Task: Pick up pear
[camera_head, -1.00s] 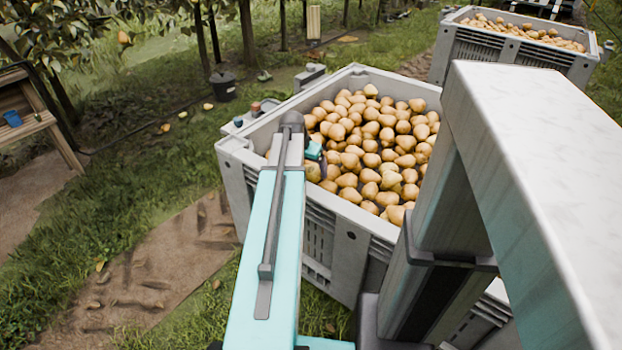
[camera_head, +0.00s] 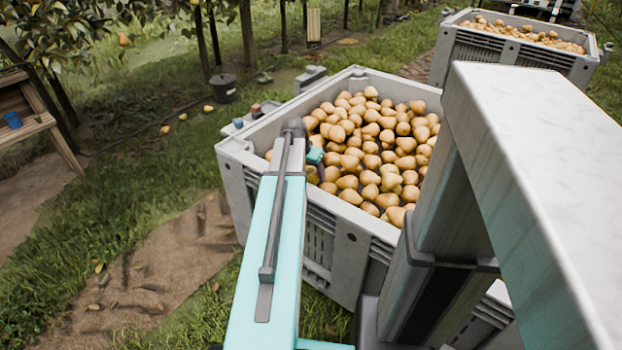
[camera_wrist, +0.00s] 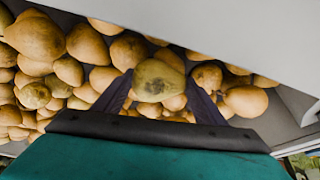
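Many yellow-brown pears (camera_head: 372,150) fill the large grey bin (camera_head: 232,160) in the head view. My gripper (camera_head: 318,170) is low over the left part of the pears, and its fingers are mostly hidden there behind my arm. In the wrist view, my gripper (camera_wrist: 158,92) has two dark fingers spread apart and pointing down among the pears. A greenish-yellow pear (camera_wrist: 157,80) with a dark spot lies between the fingertips, with what looks like a small gap at each side. Other pears (camera_wrist: 85,43) lie close around it.
The bin's pale wall (camera_wrist: 230,28) crosses the top of the wrist view, close to the fingers. A second bin of pears (camera_head: 470,45) stands at the back right. A black bucket (camera_head: 222,86) and a wooden stand (camera_head: 35,125) are at the left.

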